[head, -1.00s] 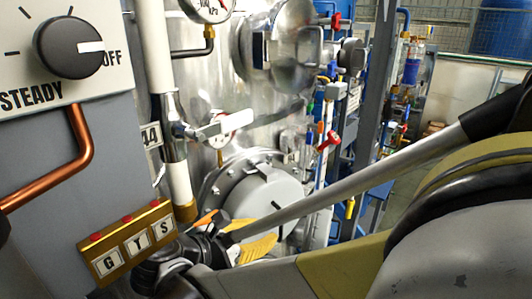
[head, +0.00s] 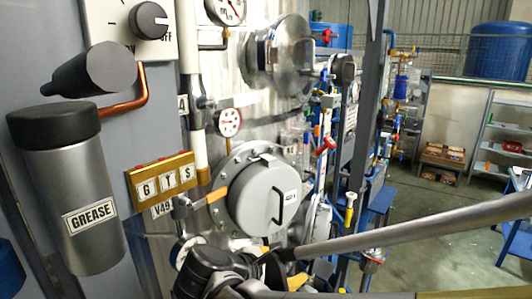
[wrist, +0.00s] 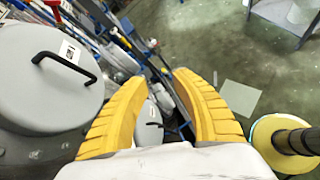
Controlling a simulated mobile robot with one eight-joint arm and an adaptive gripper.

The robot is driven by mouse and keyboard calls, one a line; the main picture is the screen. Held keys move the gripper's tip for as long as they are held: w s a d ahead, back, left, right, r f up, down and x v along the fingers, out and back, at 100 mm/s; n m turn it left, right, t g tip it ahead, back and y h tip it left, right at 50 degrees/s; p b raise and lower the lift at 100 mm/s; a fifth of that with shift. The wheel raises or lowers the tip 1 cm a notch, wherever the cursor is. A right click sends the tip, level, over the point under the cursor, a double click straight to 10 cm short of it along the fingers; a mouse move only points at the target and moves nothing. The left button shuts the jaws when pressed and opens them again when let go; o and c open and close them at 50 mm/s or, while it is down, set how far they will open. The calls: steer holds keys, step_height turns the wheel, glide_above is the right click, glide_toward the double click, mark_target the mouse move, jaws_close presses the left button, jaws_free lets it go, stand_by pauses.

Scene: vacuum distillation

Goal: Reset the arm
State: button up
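My gripper (wrist: 163,77) shows its two yellow fingers in the wrist view. They stand apart with a gap between them, and nothing is held. In the head view my dark arm crosses the lower right and hides most of the gripper; only bits of yellow show at the bottom middle. A round grey hatch with a black handle (head: 268,198) is on the steel tank, above the gripper in the head view. The hatch also shows at the left of the wrist view (wrist: 45,85), beside the left finger. The task names no other object.
A GREASE canister (head: 70,195) hangs at the left. Blue frames and pipes stand right of the tank. The floor (head: 440,215) beyond is mostly clear.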

steer(key=s+d+f+m+y+b, duration=0.2)
steer(key=s+d+f+m+b, duration=0.2)
steer(key=f+m+b, duration=0.3)
steer(key=s+d+f+m+y+b, duration=0.3)
steer(key=s+d+f+m+b, duration=0.2)
steer(key=f+m+b, duration=0.3)
steer(key=s+d+f+m+y+b, duration=0.3)
steer(key=f+m+b, duration=0.4)
steer(key=f+b, duration=0.6)
step_height(320, 180, down, 4)
steer(key=shift+s+d+r+m+g+b, duration=0.1)
steer(key=shift+s+d+m+g+b, duration=0.25)
steer(key=shift+s+d, duration=0.55)
steer(key=shift+s+a, duration=0.25)
